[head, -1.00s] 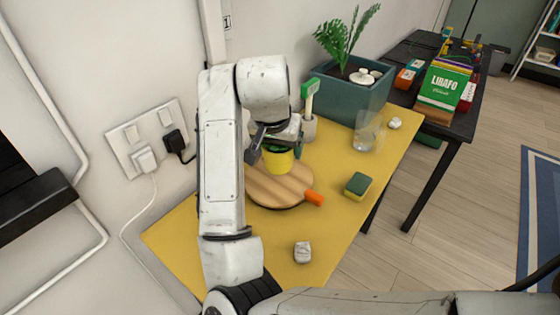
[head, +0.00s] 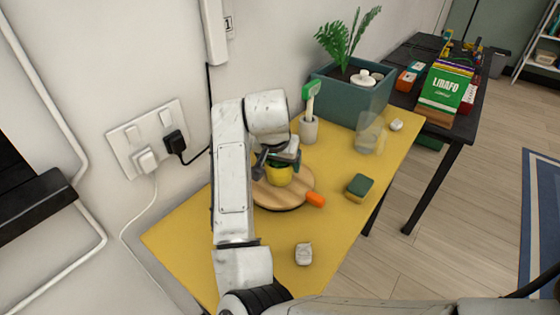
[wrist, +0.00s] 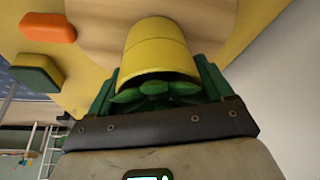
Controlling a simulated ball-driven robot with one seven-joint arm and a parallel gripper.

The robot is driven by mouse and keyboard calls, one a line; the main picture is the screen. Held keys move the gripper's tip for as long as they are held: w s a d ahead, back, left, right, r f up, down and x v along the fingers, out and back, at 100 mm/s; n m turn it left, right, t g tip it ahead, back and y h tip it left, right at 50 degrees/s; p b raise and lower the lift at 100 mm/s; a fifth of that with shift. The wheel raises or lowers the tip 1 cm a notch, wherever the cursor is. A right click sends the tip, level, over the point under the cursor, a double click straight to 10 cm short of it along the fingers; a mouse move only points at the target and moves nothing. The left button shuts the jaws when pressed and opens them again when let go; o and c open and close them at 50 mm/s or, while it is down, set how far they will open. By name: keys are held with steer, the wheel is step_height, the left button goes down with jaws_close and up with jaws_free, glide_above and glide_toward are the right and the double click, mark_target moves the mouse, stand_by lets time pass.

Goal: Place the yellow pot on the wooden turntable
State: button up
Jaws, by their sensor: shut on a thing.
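The yellow pot (head: 279,177) with a green plant in it is held by my gripper (head: 280,168). It also shows in the wrist view (wrist: 158,50), between the green fingers, with green leaves (wrist: 155,92) at its mouth. The round wooden turntable (head: 300,188) with an orange handle (head: 315,199) lies on the yellow table, directly under the pot. The pot is over the disc, and I cannot tell whether its base touches the wood. My gripper and arm hide part of the disc's left side.
A green and yellow sponge (head: 360,187) lies right of the turntable. A small whitish block (head: 303,254) lies in front. A cup with a green-headed brush (head: 309,128), a clear jug (head: 370,135) and a teal planter (head: 350,97) stand behind. Bare table (head: 330,240) shows at the front right.

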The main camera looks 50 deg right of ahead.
steer(key=shift+f, duration=0.15)
steer(key=o, duration=1.2)
steer(key=shift+c, duration=0.2)
steer(key=v, duration=1.2)
steer(key=shift+p, duration=0.45)
steer(key=shift+s, duration=0.1)
